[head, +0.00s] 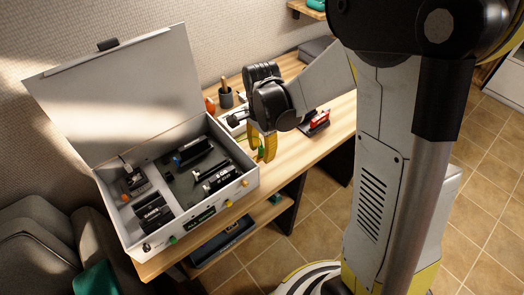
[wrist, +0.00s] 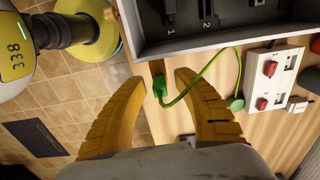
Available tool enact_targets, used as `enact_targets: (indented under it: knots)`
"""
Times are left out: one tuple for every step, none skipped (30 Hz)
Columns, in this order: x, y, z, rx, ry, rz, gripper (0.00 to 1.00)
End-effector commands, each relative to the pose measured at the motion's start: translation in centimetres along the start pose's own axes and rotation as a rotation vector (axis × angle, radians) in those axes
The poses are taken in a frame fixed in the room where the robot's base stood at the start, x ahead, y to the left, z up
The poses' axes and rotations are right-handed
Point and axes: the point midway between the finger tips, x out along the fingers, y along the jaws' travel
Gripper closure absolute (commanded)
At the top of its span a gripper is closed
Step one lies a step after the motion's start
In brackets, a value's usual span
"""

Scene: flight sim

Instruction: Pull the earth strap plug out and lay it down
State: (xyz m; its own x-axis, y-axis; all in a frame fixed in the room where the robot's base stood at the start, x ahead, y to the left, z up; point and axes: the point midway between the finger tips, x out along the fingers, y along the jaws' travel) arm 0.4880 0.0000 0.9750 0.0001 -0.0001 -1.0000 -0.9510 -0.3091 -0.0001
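The earth strap plug (wrist: 160,87) is a small green plug on a thin green cable (wrist: 208,62). In the wrist view it sits between the tips of my gripper (wrist: 161,76), near the table's edge, with gaps on both sides. My gripper's yellow fingers are apart and do not appear to touch it. The cable loops to a green round end (wrist: 236,103) on the wood. In the head view my gripper (head: 263,158) points down beside the case, with a bit of green between its fingers. I cannot tell whether the plug is seated in a socket.
An open case (head: 203,222) holds several black parts; its lid (head: 125,85) stands up behind. A white box with red switches (wrist: 270,72) lies right of the cable in the wrist view. The table (head: 320,152) has bare wood along its front edge.

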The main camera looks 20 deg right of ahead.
Motion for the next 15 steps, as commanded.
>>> enact_targets:
  knots:
    - [-0.01, 0.00, 0.00, 0.000, 0.000, 0.000, 0.63]
    - [-0.02, 0.00, 0.00, 0.000, 0.000, 0.000, 0.63]
    - [-0.02, 0.00, 0.00, 0.000, 0.000, 0.000, 0.63]
    - [-0.02, -0.01, 0.00, 0.000, 0.000, 0.000, 0.67]
    - [-0.02, -0.01, 0.00, 0.000, 0.000, 0.000, 0.76]
    - [-0.02, -0.01, 0.00, 0.000, 0.000, 0.000, 0.89]
    - [-0.02, -0.01, 0.00, 0.000, 0.000, 0.000, 0.98]
    - [-0.02, -0.01, 0.00, 0.000, 0.000, 0.000, 1.00]
    - [-0.02, -0.01, 0.00, 0.000, 0.000, 0.000, 1.00]
    - [-0.02, -0.01, 0.00, 0.000, 0.000, 0.000, 1.00]
    - [-0.02, -0.01, 0.00, 0.000, 0.000, 0.000, 1.00]
    - [-0.01, 0.00, 0.00, 0.000, 0.000, 0.000, 1.00]
    - [-0.01, 0.00, 0.00, 0.000, 0.000, 0.000, 1.00]
    - [-0.01, 0.00, 0.00, 0.000, 0.000, 0.000, 1.00]
    - [-0.01, 0.00, 0.00, 0.000, 0.000, 0.000, 1.00]
